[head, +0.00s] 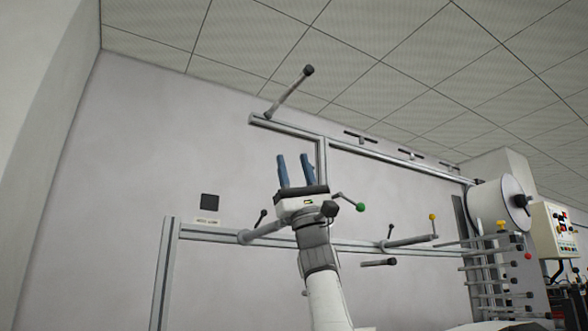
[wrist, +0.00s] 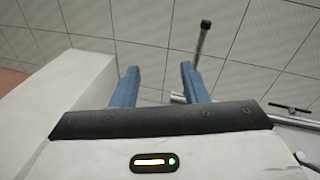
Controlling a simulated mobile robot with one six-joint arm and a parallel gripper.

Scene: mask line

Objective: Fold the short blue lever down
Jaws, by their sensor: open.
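I cannot make out a blue lever in either view; the only blue parts I see are the two fingers of my gripper. My gripper (head: 294,165) points upward in front of the wall, fingers apart with nothing between them. In the wrist view my gripper (wrist: 160,80) is also open and empty. A lever with a green knob (head: 360,207) sticks out just right of my gripper. A lever with a yellow knob (head: 432,217) stands further right on the lower rail.
A metal frame's upper rail (head: 400,165) and lower rail (head: 200,232) run near my gripper. A dark-tipped bar (head: 290,90) rises above; it also shows in the wrist view (wrist: 200,50). A white roll (head: 497,203) and control panel (head: 555,230) stand right.

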